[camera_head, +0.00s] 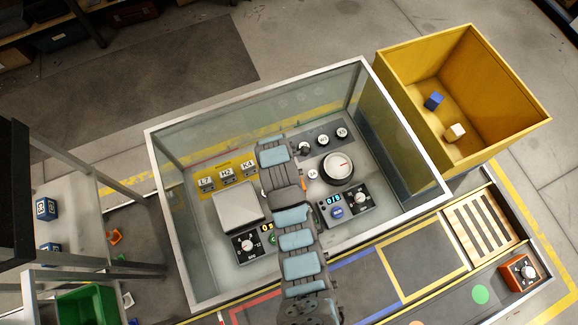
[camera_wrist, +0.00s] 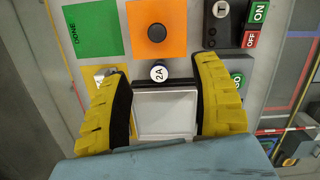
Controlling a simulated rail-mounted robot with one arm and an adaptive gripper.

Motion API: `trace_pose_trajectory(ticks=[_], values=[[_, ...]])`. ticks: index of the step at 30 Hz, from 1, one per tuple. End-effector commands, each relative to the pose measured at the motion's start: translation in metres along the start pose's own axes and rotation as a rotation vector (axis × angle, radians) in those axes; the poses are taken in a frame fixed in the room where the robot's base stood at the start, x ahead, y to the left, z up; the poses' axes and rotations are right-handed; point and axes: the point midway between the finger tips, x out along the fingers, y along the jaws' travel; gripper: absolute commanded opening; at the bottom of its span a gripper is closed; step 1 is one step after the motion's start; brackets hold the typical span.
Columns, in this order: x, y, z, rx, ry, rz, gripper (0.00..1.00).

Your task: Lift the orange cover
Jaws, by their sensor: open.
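In the wrist view an orange square (camera_wrist: 142,15) with a round black knob (camera_wrist: 156,33) lies on the grey panel at the top. It is the only orange piece there, and I cannot tell if it is a raised cover. My gripper (camera_wrist: 158,75) is open, its yellow fingers spread below the orange square. Between the fingers is a pale, square, dark-edged piece (camera_wrist: 165,114) below a round 2A label (camera_wrist: 159,73). I cannot tell if the fingers touch it. In the head view my arm hides the gripper and I cannot make out the orange square.
A green DONE square (camera_wrist: 95,32) lies left of the orange one; a T knob (camera_wrist: 222,10) and ON button (camera_wrist: 259,13) lie right. In the head view glass walls with a metal rim (camera_head: 270,94) surround the work area. A yellow bin (camera_head: 500,135) stands right.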

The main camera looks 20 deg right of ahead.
Motion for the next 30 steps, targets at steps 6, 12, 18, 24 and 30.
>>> trace_pose_trajectory(ticks=[6,12,18,24,30], values=[[0.042,0.000,-0.001,0.001,0.001,-0.001,0.64],[0.072,0.000,0.000,0.002,0.001,-0.001,0.64],[0.084,0.001,0.001,0.002,-0.002,0.002,0.64],[0.094,0.001,0.003,0.002,-0.001,0.000,0.64],[0.121,0.003,0.009,0.003,-0.001,0.004,0.64]])
